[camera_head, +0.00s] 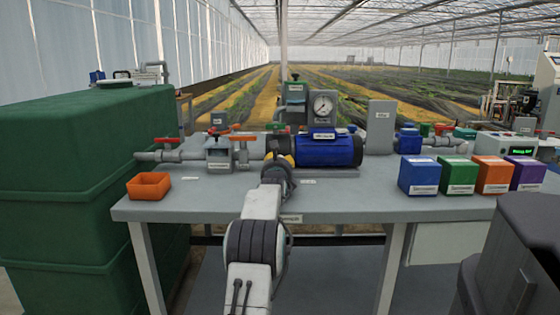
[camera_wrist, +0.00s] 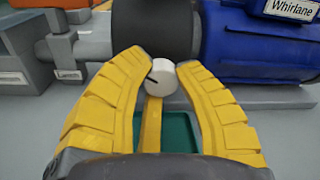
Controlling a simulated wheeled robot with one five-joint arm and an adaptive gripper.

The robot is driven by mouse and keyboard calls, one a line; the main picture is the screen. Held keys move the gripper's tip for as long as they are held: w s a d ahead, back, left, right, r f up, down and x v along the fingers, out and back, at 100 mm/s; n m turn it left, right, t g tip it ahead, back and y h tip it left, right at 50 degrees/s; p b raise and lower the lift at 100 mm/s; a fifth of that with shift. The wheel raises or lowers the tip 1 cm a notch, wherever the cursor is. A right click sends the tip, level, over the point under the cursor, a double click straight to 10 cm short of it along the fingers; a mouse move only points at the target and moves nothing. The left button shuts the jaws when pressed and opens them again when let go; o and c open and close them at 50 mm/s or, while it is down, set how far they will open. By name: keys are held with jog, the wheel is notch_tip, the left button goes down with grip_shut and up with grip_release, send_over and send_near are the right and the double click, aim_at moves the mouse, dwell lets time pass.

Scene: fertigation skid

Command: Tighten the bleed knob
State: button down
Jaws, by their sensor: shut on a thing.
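A small white knob (camera_wrist: 163,78) with a dark mark on its left side shows in the wrist view, in front of a dark grey rounded housing (camera_wrist: 155,28); I take it for the bleed knob. My gripper (camera_wrist: 163,66) has its two yellow fingers on either side of the knob, shut on it. In the head view my gripper (camera_head: 280,158) is at the left end of the blue pump (camera_head: 328,149), and my arm hides the knob there. A yellow bar (camera_wrist: 151,125) and a green patch (camera_wrist: 178,132) lie below the knob between the fingers.
The bench (camera_head: 350,198) also carries an orange bin (camera_head: 148,186) at left, a pressure gauge (camera_head: 323,105), pipes with red and orange valve handles, and blue (camera_head: 418,176), green, orange and purple boxes at right. A large green tank (camera_head: 75,190) stands left. The bench front is mostly clear.

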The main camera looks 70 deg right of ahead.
jog(key=shift+w+r, duration=0.1)
jog(key=shift+r, duration=0.05)
jog(key=c, duration=1.2)
grip_release()
jog(key=shift+o, duration=0.2)
jog(key=shift+v, duration=6)
